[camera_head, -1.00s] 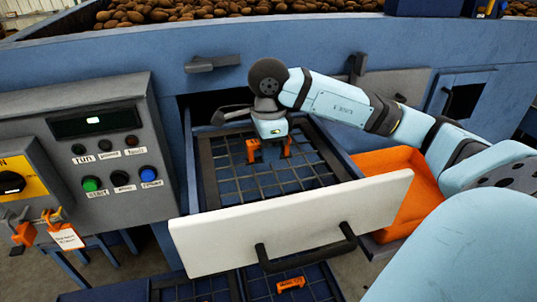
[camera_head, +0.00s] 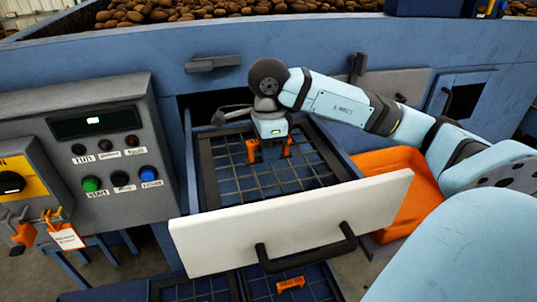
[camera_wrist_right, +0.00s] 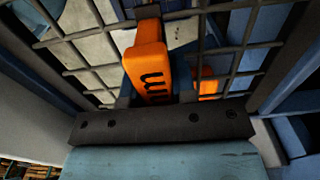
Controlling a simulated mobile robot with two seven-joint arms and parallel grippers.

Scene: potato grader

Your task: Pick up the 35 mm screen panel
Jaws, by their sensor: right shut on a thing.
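A dark wire-mesh screen panel (camera_head: 262,180) lies in the pulled-out drawer (camera_head: 290,222), which has a white front and a black handle. My right gripper (camera_head: 270,146) is over the rear part of this panel, pointing down, with orange grip parts around it. In the right wrist view, my right gripper (camera_wrist_right: 150,92) is shut on an orange grip (camera_wrist_right: 147,62) of the panel. Only a letter "m" shows on that grip, so its size cannot be read. The mesh also shows there (camera_wrist_right: 85,48). My left gripper is not in view.
More mesh panels (camera_head: 212,292) with an orange tag (camera_head: 290,284) lie below the drawer. An orange tray (camera_head: 405,190) is to its right. A grey control box (camera_head: 110,165) stands close on the left. Potatoes (camera_head: 150,12) lie above.

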